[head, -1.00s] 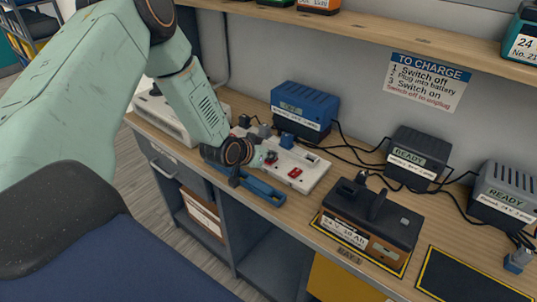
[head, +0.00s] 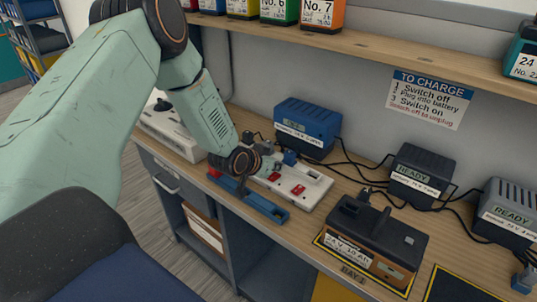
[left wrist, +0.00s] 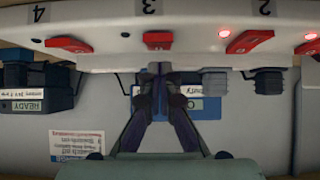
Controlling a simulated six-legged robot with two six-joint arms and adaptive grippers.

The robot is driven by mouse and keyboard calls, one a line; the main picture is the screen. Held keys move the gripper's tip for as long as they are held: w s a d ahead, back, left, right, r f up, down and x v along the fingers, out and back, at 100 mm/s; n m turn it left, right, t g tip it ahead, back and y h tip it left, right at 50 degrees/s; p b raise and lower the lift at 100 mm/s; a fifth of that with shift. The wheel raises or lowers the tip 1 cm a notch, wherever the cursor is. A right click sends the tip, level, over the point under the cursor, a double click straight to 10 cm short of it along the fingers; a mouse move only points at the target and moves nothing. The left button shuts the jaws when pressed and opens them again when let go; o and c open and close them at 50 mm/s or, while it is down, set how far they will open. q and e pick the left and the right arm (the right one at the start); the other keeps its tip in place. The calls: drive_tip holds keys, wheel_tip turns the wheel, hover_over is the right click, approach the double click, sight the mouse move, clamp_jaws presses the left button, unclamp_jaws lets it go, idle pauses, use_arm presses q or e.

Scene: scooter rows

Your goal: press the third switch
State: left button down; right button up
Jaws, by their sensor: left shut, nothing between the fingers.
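The white power strip (head: 318,184) lies on the bench with red rocker switches. In the left wrist view, upside down, its edge (left wrist: 195,52) carries the labels 4, 3 and 2. The third switch (left wrist: 158,40) is red, under the 3; it looks to be the switch left of the rightmost one in the head view (head: 274,176). My left gripper (left wrist: 160,72) is shut and empty. Its tips appear just below the third switch in the wrist picture; I cannot tell whether they touch the strip. In the head view the gripper (head: 241,180) hides part of the strip.
Red lights glow by switch 2 (left wrist: 250,40) and the one right of it; none shows by switch 3 or 4 (left wrist: 68,44). A blue bar (head: 262,207) lies before the strip. Chargers (head: 307,128), cables and a battery (head: 375,235) stand around. A shelf overhangs behind.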

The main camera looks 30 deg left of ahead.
use_arm(q)
drive_tip(key=r+p, duration=0.2)
drive_tip(key=r, duration=0.2)
drive_tip(key=shift+w+p, duration=0.2)
drive_tip(key=shift+p, duration=0.1)
drive_tip(key=w+r+p+v, duration=0.1)
drive_tip(key=p+v, duration=0.2)
drive_tip(key=v, duration=0.6)
drive_tip(key=shift+s+r, duration=0.2)
drive_tip(key=shift+r, duration=0.25)
drive_tip(key=shift+w+f, duration=0.1)
drive_tip(key=shift+w, duration=0.05)
drive_tip(key=shift+n, duration=0.3)
